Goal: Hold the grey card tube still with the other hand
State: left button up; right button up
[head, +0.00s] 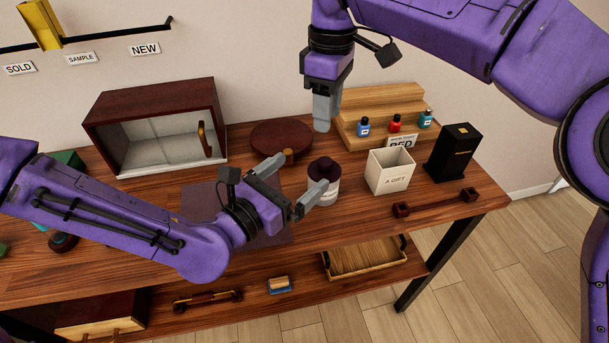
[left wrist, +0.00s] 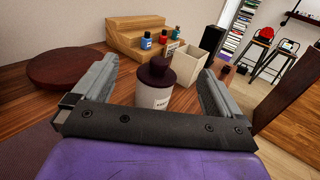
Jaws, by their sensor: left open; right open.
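No grey card tube can be made out in either view. A pale labelled jar with a dark brown rounded lid (head: 323,180) stands upright on the wooden table. My left gripper (head: 302,178) is open and low over the table, its fingers pointing at the jar. In the left wrist view the jar (left wrist: 155,92) shows between and beyond the two spread fingers (left wrist: 155,82); whether either finger touches it I cannot tell. My right gripper (head: 323,118) points down from above, behind the jar, near the wooden steps; nothing shows in it.
Stepped wooden stand (head: 385,100) with small bottles is behind.

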pick_arm(q)
send_near(330, 197)
jog(key=w+r, duration=0.2)
jog(key=w, duration=0.1)
jog(key=shift+w+a+r, duration=0.15)
jog(key=shift+w+a, duration=0.15)
jog(key=shift+a, duration=0.1)
jog(key=x, duration=0.7)
jog(key=shift+w+r, duration=0.1)
jog(key=shift+r, duration=0.15)
jog(key=shift+w, duration=0.2)
jog(key=c, duration=1.1)
jog(key=shift+c, duration=0.2)
jog(key=o, duration=0.4)
jog(key=c, duration=0.5)
